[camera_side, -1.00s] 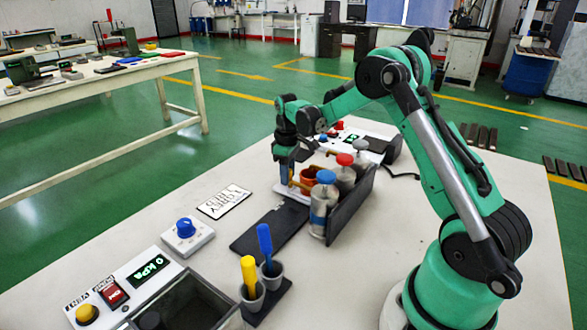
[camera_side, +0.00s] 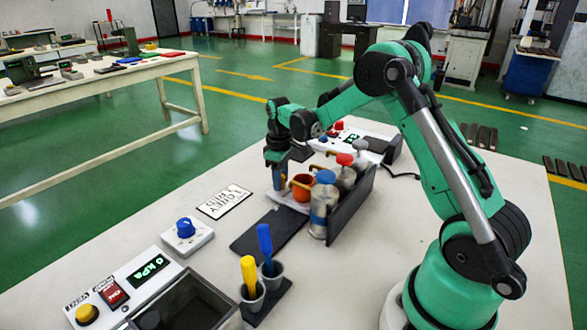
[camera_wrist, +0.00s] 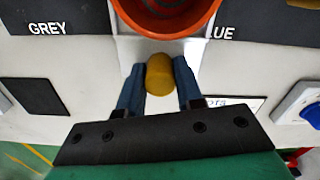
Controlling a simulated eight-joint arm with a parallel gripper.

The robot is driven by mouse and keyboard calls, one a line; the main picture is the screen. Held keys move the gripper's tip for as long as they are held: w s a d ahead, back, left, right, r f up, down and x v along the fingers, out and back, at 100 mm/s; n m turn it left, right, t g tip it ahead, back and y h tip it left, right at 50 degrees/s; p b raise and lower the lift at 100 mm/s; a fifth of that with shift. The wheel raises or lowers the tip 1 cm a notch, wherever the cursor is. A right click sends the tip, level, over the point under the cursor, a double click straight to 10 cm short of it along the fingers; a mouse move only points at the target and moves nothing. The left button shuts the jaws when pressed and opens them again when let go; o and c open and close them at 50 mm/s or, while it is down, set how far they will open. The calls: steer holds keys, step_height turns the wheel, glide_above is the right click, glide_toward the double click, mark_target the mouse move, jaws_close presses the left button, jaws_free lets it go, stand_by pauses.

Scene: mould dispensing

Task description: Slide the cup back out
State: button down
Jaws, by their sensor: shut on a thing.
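The orange cup (camera_side: 303,188) stands upright on a light plate beside the capped bottles in the side view. Its round rim and dark inside (camera_wrist: 166,12) fill the top middle of the wrist view. Its mustard-yellow handle (camera_wrist: 159,76) points toward my gripper. My gripper (camera_wrist: 160,82) has its two blue fingers on either side of this handle and is shut on it. In the side view my gripper (camera_side: 281,180) is low, just left of the cup. The cup's far side is cut off in the wrist view.
Bottles with blue (camera_side: 325,177), red (camera_side: 345,159) and grey caps stand right of the cup, before a dark panel (camera_side: 350,205). A dark mat (camera_side: 268,231) lies in front. A blue-knob box (camera_side: 187,234) and a lettered card (camera_side: 223,201) lie left.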

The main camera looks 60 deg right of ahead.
steer(key=a, duration=1.5)
steer(key=shift+a, duration=0.2)
steer(key=c, duration=0.6)
jaws_free()
steer(key=shift+d, duration=0.1)
steer(key=shift+r, duration=2.85)
